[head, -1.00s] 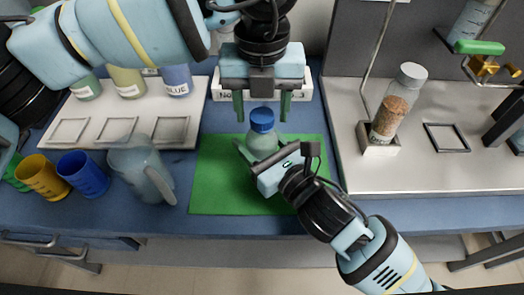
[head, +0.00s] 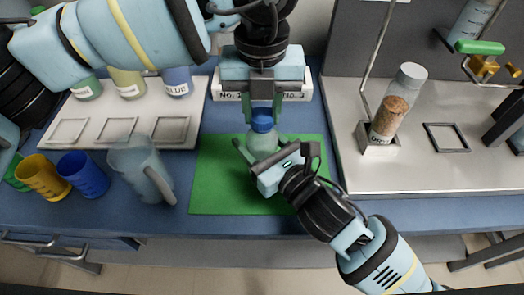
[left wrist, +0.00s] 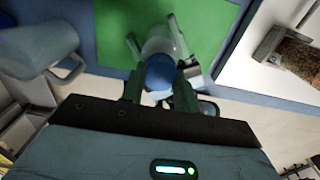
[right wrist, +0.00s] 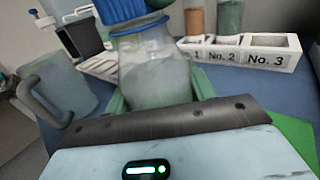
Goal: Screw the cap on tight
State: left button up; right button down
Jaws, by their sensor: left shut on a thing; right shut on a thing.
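A clear bottle (head: 262,143) with a blue cap (head: 262,119) on its top stands upright on the green mat (head: 215,190). My left gripper (head: 263,115) comes down from above, shut on the blue cap. In the left wrist view the cap (left wrist: 160,72) lies between its green fingers. My right gripper (head: 258,162) is shut around the bottle's body from the front right. In the right wrist view the bottle (right wrist: 155,72) sits between its fingers, with the ribbed cap (right wrist: 135,12) partly cut off by the top edge. The thread is hidden under the cap.
A clear jug (head: 140,168), a blue cup (head: 82,175) and a yellow cup (head: 42,176) stand left of the mat. A white numbered rack (head: 300,92) is behind. A capped bottle of brown grains (head: 392,112) stands on the right bench. The mat's front is clear.

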pick_arm(q)
jog(key=m, duration=0.5)
jog(key=shift+m, duration=0.4)
jog(key=m, duration=1.8)
jog(key=shift+f+m, duration=0.1)
jog(key=shift+m, duration=0.3)
jog(key=o, duration=1.1)
jog(key=shift+o, duration=0.2)
notch_tip(320, 180, up, 12)
